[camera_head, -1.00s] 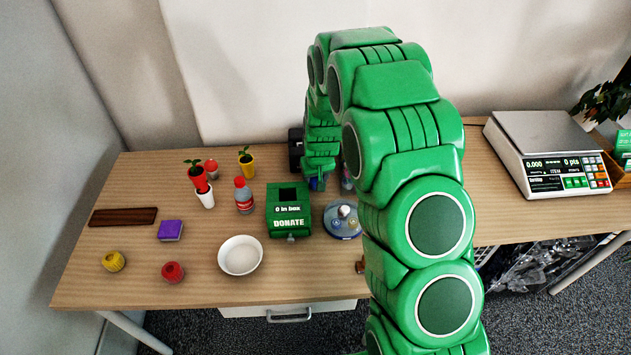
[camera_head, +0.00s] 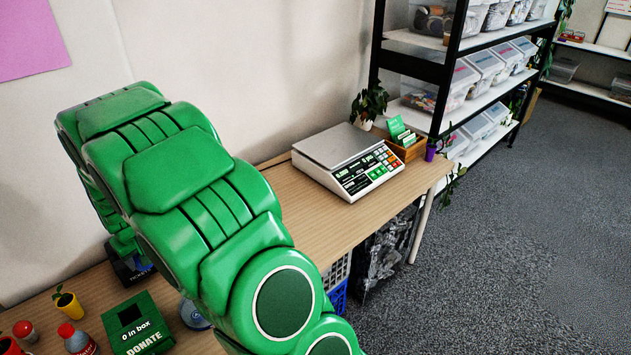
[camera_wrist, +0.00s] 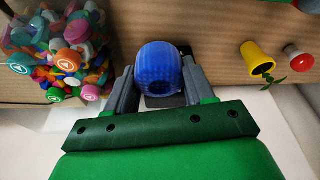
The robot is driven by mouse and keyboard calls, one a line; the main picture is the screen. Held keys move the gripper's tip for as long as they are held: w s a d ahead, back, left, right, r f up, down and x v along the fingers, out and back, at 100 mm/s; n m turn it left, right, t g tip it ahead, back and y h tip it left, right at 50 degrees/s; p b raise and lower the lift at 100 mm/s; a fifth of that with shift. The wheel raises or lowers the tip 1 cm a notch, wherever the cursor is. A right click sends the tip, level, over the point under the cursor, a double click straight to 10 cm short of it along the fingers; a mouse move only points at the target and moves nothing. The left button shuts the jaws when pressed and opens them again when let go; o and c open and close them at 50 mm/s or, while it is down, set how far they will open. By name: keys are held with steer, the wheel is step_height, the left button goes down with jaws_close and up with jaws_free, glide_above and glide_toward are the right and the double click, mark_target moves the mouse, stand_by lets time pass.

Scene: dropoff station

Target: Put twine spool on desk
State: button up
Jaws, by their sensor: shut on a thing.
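A blue ribbed spool with a dark hole (camera_wrist: 158,68), which looks like the twine spool, sits between the two grey fingers of my gripper (camera_wrist: 160,80) in the wrist view. My gripper is shut on it. The wooden desk (camera_head: 288,205) runs along the wall in the head view, and its top lies behind the spool in the wrist view (camera_wrist: 215,30). I cannot tell whether the spool touches the desk. In the head view my green arm hides much of the desk, and the gripper shows only in part (camera_head: 132,268).
A scale (camera_head: 348,160) and a card box (camera_head: 405,145) stand on the desk's right part, with bare wood before the scale. A green donation box (camera_head: 137,325), bottle (camera_head: 77,340) and yellow pot (camera_head: 69,304) stand at left. A clear container of colourful caps (camera_wrist: 60,50) is beside my gripper.

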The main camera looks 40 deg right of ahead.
step_height(320, 180, up, 12)
steer(key=s+d+m+h, duration=0.1)
steer(key=s+d+m, duration=0.35)
steer(key=d, duration=1.15)
steer(key=s+d+m, duration=0.1)
steer(key=s+d, duration=0.6)
steer(key=d, duration=0.8)
step_height(320, 180, down, 12)
steer(key=shift+n, duration=0.25)
steer(key=w+d+f, duration=0.1)
steer(key=w+f, duration=0.1)
steer(key=w, duration=0.2)
steer(key=w+d+f, duration=0.2)
steer(key=w+f, duration=0.1)
steer(key=w, duration=0.1)
steer(key=w+d+f, duration=0.1)
steer(key=w+f, duration=0.2)
steer(key=w, duration=0.1)
steer(key=shift+w+d, duration=0.1)
steer(key=shift+d, duration=0.15)
steer(key=shift+w+d+f, duration=0.15)
steer(key=shift+w+f, duration=0.2)
steer(key=shift+f, duration=0.25)
steer(key=shift+w+d+f, duration=0.1)
steer(key=shift+w+f, duration=0.2)
steer(key=shift+f, duration=1.45)
steer(key=shift+f, duration=0.1)
